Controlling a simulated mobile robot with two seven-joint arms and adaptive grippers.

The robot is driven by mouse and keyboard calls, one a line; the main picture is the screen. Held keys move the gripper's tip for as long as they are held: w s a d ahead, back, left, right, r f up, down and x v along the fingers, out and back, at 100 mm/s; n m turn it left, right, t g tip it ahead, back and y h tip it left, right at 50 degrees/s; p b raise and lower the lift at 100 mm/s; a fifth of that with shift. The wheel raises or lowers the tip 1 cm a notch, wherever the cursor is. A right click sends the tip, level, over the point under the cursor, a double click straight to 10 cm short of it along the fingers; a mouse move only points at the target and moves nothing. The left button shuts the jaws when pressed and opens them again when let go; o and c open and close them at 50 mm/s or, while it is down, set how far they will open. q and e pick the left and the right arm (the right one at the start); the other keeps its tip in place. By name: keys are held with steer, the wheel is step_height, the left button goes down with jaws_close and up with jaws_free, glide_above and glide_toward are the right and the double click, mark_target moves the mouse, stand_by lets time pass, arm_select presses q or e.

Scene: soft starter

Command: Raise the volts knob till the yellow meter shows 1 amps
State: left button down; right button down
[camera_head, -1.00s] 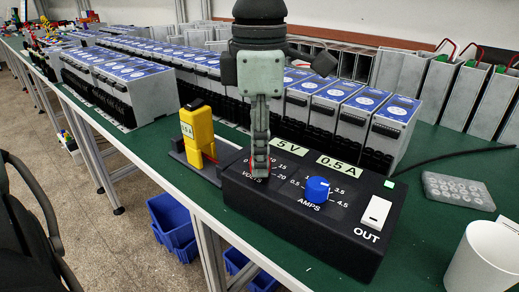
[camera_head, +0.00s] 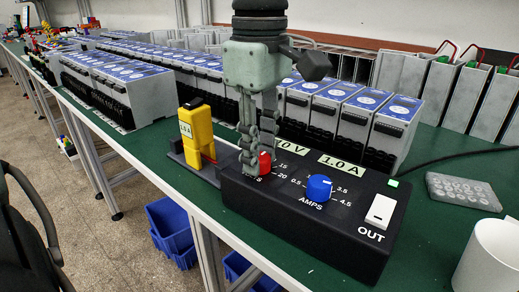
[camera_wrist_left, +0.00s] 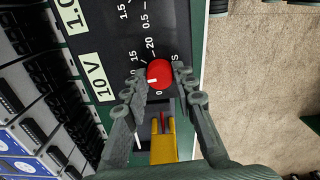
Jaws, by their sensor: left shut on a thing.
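The black power supply (camera_head: 345,235) sits on the green bench. Its displays read 10 V (camera_head: 291,146) and 1.0 A (camera_head: 341,163). My left gripper (camera_head: 258,165) is shut on the red volts knob (camera_head: 265,163), with a finger on either side. In the left wrist view the red knob (camera_wrist_left: 159,72) sits between the fingertips (camera_wrist_left: 162,82), its white mark toward the left of the dial. The yellow meter (camera_head: 199,135) stands upright behind the supply's left end; its small display (camera_head: 186,130) seems to read 1.0 A. The fingers hide part of the volts scale.
The blue amps knob (camera_head: 319,187) and the white OUT switch (camera_head: 380,210) are to the right on the same panel. A green lamp (camera_head: 392,183) is lit. Rows of grey-and-blue units (camera_head: 387,130) stand behind. A white cup (camera_head: 489,262) is at the lower right.

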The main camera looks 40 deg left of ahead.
arm_select(q)
steer(key=shift+m, duration=0.3)
stand_by(0.4)
steer(key=c, duration=1.2)
jaws_free()
steer(key=shift+r, duration=0.1)
step_height(320, 180, up, 12)
